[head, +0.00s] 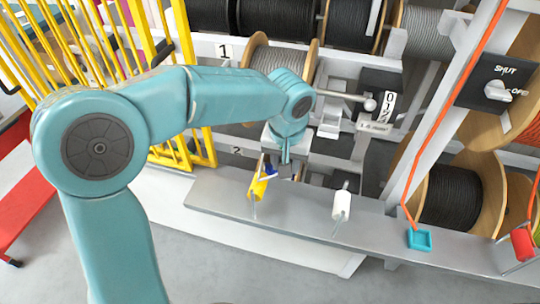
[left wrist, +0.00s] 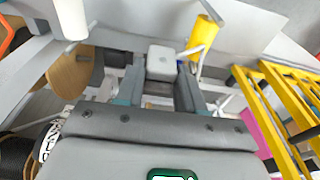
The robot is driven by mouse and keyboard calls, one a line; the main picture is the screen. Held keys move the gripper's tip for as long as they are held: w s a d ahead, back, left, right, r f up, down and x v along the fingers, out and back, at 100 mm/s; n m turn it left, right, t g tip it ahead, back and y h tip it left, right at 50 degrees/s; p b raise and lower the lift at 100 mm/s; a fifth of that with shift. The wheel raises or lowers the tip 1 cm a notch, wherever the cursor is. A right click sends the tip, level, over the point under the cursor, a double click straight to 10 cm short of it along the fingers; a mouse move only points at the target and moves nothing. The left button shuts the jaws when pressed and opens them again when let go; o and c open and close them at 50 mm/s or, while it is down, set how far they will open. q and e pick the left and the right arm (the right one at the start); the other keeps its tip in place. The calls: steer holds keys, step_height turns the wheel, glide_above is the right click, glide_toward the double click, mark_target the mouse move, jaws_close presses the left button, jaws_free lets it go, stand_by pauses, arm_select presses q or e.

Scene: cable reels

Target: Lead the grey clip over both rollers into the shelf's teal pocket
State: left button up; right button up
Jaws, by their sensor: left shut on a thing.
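My left gripper (head: 287,172) hangs just above the back edge of the grey shelf (head: 300,220), close to the yellow roller (head: 258,188). In the left wrist view my left gripper (left wrist: 161,85) is shut on the grey clip (left wrist: 161,60), a small pale block between its fingers. The yellow roller also shows there (left wrist: 203,35), beside the clip and apart from it. The white roller (head: 342,205) stands to the right on the shelf. The teal pocket (head: 419,240) is farther right. The clip is mostly hidden in the head view. My right gripper is not in view.
A red roller-like piece (head: 523,243) is at the shelf's right end. An orange line (head: 432,140) runs down to the teal pocket. Yellow bars (head: 180,80) stand left of the shelf. Cable reels (head: 450,195) and a lever with a ball knob (head: 370,104) are behind.

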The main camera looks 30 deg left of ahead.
arm_select(q)
steer(key=w+d+p, duration=0.2)
steer(key=w+d, duration=0.1)
steer(key=d, duration=0.7)
steer(key=w+d+p, duration=0.3)
steer(key=d, duration=0.8)
steer(key=shift+d+p, duration=0.3)
steer(key=shift+p, duration=0.05)
